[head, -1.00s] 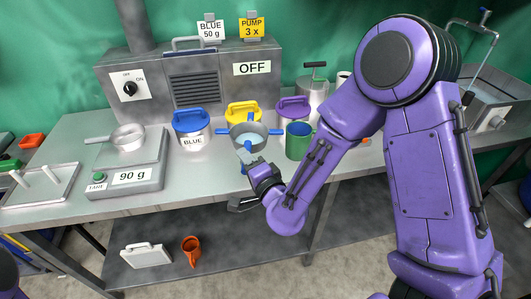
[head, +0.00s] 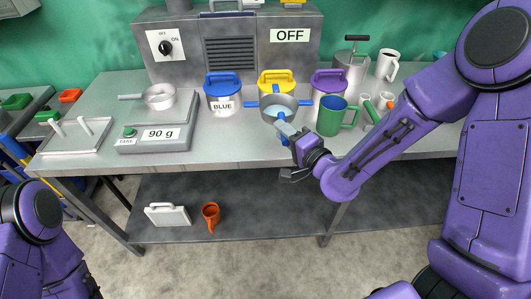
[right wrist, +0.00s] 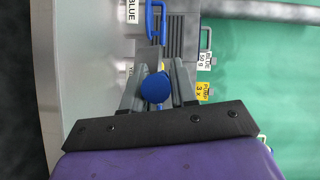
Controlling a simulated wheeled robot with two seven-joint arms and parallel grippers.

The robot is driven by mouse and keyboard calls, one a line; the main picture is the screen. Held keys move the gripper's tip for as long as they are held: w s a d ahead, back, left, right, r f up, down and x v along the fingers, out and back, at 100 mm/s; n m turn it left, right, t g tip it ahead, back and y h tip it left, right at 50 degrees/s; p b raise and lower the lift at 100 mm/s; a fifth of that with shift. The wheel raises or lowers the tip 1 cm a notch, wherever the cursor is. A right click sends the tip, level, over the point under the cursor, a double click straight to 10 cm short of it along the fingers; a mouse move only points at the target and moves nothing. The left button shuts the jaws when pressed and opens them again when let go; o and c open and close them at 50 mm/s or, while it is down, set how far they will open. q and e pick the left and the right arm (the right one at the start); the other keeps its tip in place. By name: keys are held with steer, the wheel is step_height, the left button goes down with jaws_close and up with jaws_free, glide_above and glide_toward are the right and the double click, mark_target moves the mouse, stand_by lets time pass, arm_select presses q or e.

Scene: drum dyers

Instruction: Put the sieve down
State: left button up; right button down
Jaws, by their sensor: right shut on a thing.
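The sieve (head: 277,101) looks like a grey round bowl with blue grips at its sides and a pale blue inside. It is at the bench's front, before the yellow-lidded tub. My right gripper (head: 285,131) is at its near side, shut on a blue handle. The handle's round blue end (right wrist: 155,88) shows between the fingers in the right wrist view. The fingers hide part of the handle. I cannot tell whether the bowl touches the bench. My left arm shows at the lower left, its gripper out of view.
Blue-lidded (head: 223,93), yellow-lidded (head: 276,79) and purple-lidded (head: 328,82) tubs stand close behind. A green mug (head: 334,116) is just right. A scale (head: 155,137) reading 90 g carries a small pan (head: 159,96). Bare bench (head: 228,145) lies front left.

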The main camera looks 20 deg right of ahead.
steer(key=w+a+f, duration=0.1)
steer(key=f, duration=0.2)
steer(key=w+a+f, duration=0.1)
steer(key=f, duration=0.2)
steer(key=w+a+f, duration=0.1)
steer(key=a+f, duration=0.1)
steer(key=f, duration=0.1)
steer(key=shift+w+f+p, duration=0.2)
steer(key=shift+w+p, duration=0.1)
steer(key=shift+p, duration=0.1)
steer(key=c, duration=0.9)
jaws_free()
